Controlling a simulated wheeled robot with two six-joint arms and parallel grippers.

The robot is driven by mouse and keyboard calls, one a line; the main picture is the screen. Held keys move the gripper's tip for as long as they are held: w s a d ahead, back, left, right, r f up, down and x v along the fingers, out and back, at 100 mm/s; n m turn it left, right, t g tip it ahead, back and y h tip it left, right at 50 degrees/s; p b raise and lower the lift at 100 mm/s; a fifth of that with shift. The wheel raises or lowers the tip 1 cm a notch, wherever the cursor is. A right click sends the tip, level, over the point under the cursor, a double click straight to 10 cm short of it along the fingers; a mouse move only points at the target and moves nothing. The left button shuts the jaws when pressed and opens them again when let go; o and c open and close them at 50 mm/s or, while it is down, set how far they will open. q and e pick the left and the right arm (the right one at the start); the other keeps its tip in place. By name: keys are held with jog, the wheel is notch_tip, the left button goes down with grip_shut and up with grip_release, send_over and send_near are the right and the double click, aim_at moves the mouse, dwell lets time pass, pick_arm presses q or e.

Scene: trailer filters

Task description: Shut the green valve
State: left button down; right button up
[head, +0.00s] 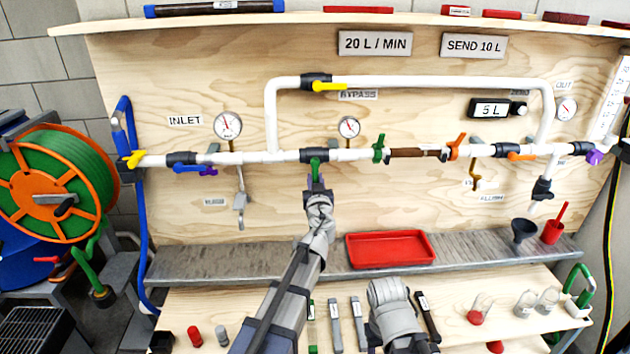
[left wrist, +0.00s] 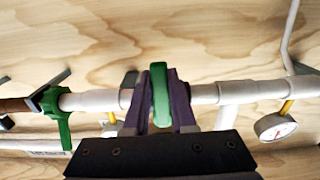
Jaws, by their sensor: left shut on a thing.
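The green valve's lever (head: 315,166) is on the main white pipe, under its black valve body (head: 313,155), left of the small middle gauge. My left gripper (head: 317,184) is at the lever. In the left wrist view the two dark fingers (left wrist: 160,103) are shut on the green lever (left wrist: 160,92), one on each side. The lever stands across the pipe there. My right arm (head: 389,296) shows low in the head view, but its jaws cannot be made out.
A green clamp (head: 378,149) and an orange lever (head: 456,146) sit further right on the pipe. The yellow bypass lever (head: 329,86) is above. A red tray (head: 390,249) rests on the grey shelf (head: 290,263) below. Tools and jars lie on the bench.

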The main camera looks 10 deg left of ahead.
pick_arm(q)
jog(key=c, duration=0.7)
grip_release()
jog(key=shift+c, duration=0.2)
jog(key=v, duration=0.7)
jog(key=shift+s+d, duration=0.2)
jog(key=shift+s, duration=0.2)
jog(key=shift+s, duration=0.1)
